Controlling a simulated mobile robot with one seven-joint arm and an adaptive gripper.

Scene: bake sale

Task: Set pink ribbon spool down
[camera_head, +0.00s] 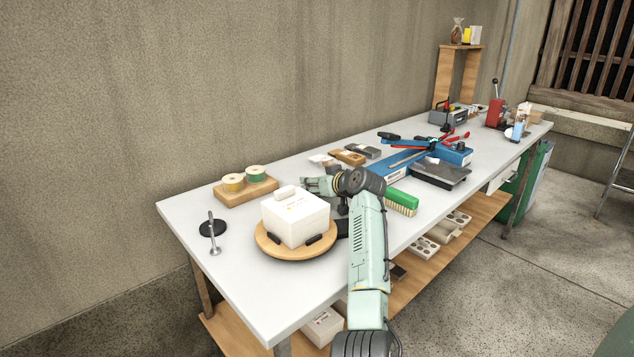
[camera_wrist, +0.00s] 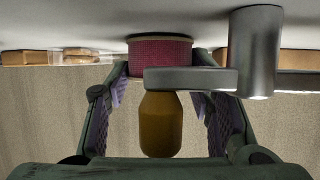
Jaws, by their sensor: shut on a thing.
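The pink ribbon spool (camera_wrist: 160,55) shows in the wrist view between the fingertips of my gripper (camera_wrist: 162,78), which is shut on it. The wrist view looks upside down, with the pale tabletop (camera_wrist: 75,30) along its top edge. The spool's end is close to the tabletop, with a dark shadow there; I cannot tell whether it touches. In the head view my gripper (camera_head: 310,186) is low over the table behind the white box (camera_head: 296,220). I do not make out the pink spool in that view.
A grey metal cylinder with a flat bar (camera_wrist: 254,60) partly covers the spool in the wrist view; a brown bottle-like thing (camera_wrist: 160,125) shows below it. The box sits on a round wooden turntable (camera_head: 268,246).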

